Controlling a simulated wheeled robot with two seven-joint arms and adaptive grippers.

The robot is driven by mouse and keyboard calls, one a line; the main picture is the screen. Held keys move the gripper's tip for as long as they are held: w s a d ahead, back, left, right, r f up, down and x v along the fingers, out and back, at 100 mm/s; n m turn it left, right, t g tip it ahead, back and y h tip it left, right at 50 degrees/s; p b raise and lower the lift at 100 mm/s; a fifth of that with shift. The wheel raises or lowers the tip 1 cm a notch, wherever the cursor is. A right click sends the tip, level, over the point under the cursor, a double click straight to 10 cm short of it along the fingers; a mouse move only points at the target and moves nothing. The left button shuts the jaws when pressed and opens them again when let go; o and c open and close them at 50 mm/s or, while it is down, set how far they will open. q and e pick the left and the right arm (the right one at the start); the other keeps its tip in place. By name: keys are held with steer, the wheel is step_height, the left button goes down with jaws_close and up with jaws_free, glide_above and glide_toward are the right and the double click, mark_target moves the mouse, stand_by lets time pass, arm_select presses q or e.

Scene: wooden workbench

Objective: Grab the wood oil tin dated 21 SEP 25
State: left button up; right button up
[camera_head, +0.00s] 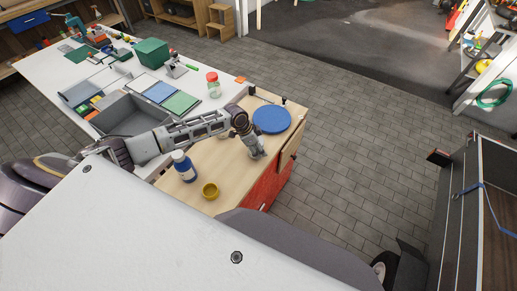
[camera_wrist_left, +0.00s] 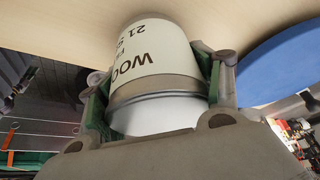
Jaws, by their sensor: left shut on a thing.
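A cream tin (camera_wrist_left: 153,55) with dark lettering sits between the fingers of my left gripper (camera_wrist_left: 155,100) in the left wrist view. In the head view my left gripper (camera_head: 256,152) points down over the wooden bench top (camera_head: 232,178), and the tin is mostly hidden there. My right gripper is not in view.
A blue disc (camera_head: 271,120) lies just behind my left gripper. A red-lidded jar (camera_head: 213,87) and a grey tray (camera_head: 130,116) are on the white table.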

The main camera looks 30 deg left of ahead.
arm_select(q)
step_height(320, 180, up, 9)
steer(key=shift+f+b, duration=0.15)
steer(key=shift+b, duration=0.15)
